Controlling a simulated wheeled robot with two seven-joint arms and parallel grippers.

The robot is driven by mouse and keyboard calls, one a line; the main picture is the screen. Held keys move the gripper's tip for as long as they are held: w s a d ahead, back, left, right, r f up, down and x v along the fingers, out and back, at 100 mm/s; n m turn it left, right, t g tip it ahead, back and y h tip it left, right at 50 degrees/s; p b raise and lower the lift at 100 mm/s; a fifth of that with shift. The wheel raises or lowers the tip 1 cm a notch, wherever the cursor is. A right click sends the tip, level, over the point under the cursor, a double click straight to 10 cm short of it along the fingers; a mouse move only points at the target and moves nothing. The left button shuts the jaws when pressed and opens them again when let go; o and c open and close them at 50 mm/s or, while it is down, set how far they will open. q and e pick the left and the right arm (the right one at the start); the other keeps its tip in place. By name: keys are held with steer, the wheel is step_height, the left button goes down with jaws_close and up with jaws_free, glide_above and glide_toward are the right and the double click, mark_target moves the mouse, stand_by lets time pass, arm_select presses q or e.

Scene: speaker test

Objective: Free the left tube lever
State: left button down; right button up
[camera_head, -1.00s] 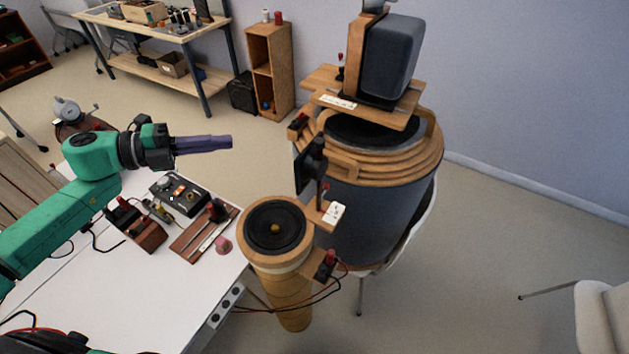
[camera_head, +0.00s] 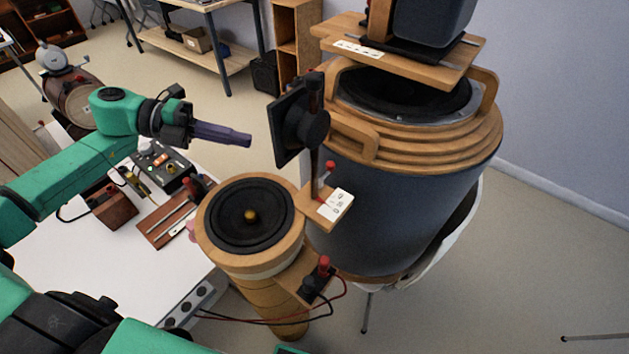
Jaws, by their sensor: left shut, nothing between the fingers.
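The left tube (camera_head: 272,300) is a light-brown column with a round black speaker cone (camera_head: 236,226) facing up in its wooden rim. A wooden bracket at its right carries a red-topped part (camera_head: 328,172) and a white label card (camera_head: 336,204). A lower bracket holds a black part with a red top (camera_head: 319,274), with red and black wires. I cannot tell which of these red-topped parts is the lever. My left gripper (camera_head: 248,141) has purple-grey fingers, shut and empty, pointing right, apart from the tube and above it in the picture. My right gripper is not visible.
A black square speaker (camera_head: 291,124) stands on a post right of my left gripper. Behind it is a big dark drum (camera_head: 400,190) with wooden rings and a wooden shelf (camera_head: 440,62). A white table (camera_head: 90,265) with a control box (camera_head: 160,165) lies left. Floor at right is mostly clear.

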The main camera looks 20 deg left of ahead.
arm_select(q)
step_height(320, 180, down, 3)
steer(key=shift+s+b, duration=0.15)
steer(key=shift+b, duration=0.3)
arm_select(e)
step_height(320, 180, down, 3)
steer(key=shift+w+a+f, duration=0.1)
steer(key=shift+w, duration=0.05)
arm_select(q)
steer(key=r+p+x, duration=0.1)
steer(key=p+x, duration=0.3)
steer(key=x, duration=1)
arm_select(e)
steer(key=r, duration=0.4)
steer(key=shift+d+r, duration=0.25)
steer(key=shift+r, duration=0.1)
arm_select(q)
steer(key=shift+d+r, duration=0.1)
steer(key=shift+d, duration=0.05)
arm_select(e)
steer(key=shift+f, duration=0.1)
